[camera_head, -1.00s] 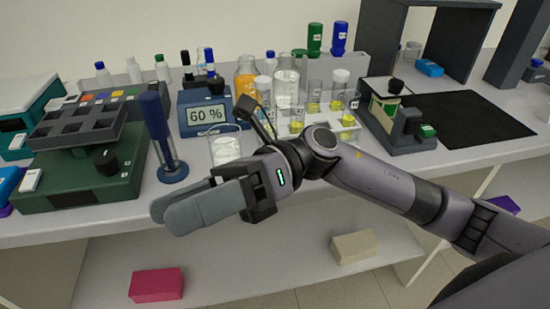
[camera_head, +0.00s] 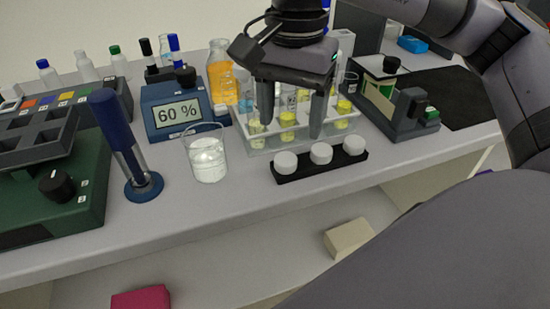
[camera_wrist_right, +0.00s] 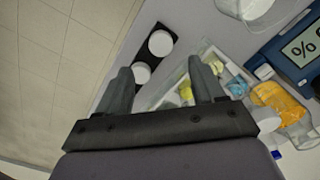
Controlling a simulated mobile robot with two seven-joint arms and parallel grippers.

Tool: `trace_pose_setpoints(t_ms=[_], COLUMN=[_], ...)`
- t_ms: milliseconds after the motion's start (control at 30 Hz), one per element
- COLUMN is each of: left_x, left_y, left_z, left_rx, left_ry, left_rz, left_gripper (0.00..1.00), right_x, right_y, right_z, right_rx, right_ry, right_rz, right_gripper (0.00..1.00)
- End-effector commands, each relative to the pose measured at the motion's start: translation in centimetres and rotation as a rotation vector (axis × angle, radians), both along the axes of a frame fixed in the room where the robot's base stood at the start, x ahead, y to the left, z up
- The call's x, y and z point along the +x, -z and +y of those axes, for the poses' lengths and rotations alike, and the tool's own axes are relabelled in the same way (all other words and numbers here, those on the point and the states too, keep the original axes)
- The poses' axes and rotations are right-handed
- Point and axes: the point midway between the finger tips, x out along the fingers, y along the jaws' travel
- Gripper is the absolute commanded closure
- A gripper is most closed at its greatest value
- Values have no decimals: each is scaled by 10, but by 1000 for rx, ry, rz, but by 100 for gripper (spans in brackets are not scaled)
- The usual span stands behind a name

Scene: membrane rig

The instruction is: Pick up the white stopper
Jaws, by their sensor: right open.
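Three white stoppers sit in a row on a black holder strip (camera_head: 330,169) near the front of the bench: a left one (camera_head: 286,161), a middle one (camera_head: 321,153) and a right one (camera_head: 354,145). My right gripper (camera_head: 292,118) points down, open and empty, above and slightly behind the strip, apart from the stoppers. In the right wrist view, two stoppers show, one (camera_wrist_right: 160,43) beyond the fingertips and one (camera_wrist_right: 141,73) beside the left finger of the gripper (camera_wrist_right: 160,68). The other stopper cannot be made out there. My left gripper is out of view.
A clear rack (camera_head: 256,142) of yellow-filled tubes stands just behind the strip, close to the fingers. A beaker of white material (camera_head: 208,160) and a blue 60 % display box (camera_head: 178,112) stand left. A dark grey device (camera_head: 410,115) stands right. The bench front edge is close.

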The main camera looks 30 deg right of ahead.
Motion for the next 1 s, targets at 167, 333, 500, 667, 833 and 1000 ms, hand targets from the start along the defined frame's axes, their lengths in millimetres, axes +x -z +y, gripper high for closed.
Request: trace_pose_setpoints(t_ms=[167,333,500,667,833,1000], left_x=[0,0,0,0,0,0], left_y=[1,0,-1,-1,-1,-1], left_z=[0,0,0,0,0,0], left_rx=[0,0,0,0,1,1], left_ry=[1,1,1,1,1,1], left_rz=[1,1,0,0,0,0], left_gripper=[34,34,34,34,34,34], right_x=[0,-1,-2,-2,-2,-2], right_y=[12,30,55,69,70,70], right_z=[-4,1,7,7,7,7], right_rx=[-19,-17,-16,-14,-12,-12], right_ry=[1,0,0,1,1,1], right_rz=[-6,-5,-4,-6,-6,-6], right_gripper=[32,32,32,32,32,68])
